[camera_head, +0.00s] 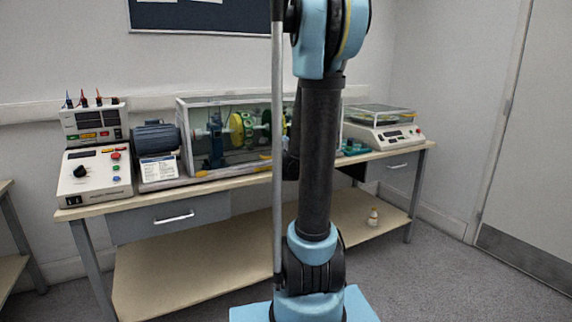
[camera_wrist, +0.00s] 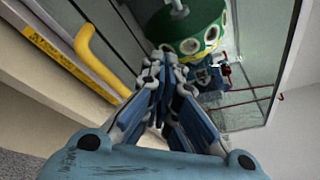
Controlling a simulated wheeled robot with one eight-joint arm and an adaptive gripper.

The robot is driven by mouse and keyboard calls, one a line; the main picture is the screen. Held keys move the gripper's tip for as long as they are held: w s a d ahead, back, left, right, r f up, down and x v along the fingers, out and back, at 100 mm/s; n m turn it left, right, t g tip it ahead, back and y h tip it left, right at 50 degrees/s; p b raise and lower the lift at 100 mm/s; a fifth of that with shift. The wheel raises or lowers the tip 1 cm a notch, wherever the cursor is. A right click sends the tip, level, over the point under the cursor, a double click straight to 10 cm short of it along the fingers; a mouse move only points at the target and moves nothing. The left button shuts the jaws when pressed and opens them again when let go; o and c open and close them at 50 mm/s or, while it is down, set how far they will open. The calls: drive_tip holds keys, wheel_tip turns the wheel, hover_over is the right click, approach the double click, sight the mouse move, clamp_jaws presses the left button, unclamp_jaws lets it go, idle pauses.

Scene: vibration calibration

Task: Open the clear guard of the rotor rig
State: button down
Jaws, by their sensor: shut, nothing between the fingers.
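The rotor rig's clear guard (camera_head: 230,101) is a framed transparent box in the head view, and it appears down over the rotor. My arm hides its right part. The yellow-green rotor disc (camera_head: 236,129) shows through it. In the wrist view, a yellow bar handle (camera_wrist: 97,62) is left of my fingers, the green rotor disc (camera_wrist: 190,25) is beyond the tips, and a clear guard panel (camera_wrist: 255,65) is at right. My gripper (camera_wrist: 168,62) is shut and empty, apart from the handle in the picture. The head view does not show my gripper.
A blue motor (camera_head: 155,139) and a control box (camera_head: 95,178) with knob and buttons stand left of the guard. A balance (camera_head: 383,131) stands at right on the bench (camera_head: 225,184). The bench has drawers and a lower shelf. Carpet in front is clear.

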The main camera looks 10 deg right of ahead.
drive_tip(key=s+d+f+m+g+y, duration=0.4)
drive_tip(key=s+d+m+g, duration=0.1)
drive_tip(key=s+d+m, duration=0.2)
drive_tip(key=x, duration=0.9)
drive_tip(key=shift+w+a+f, duration=0.2)
drive_tip(key=shift+w+a, duration=0.05)
drive_tip(key=shift+r, duration=0.1)
idle(0.5)
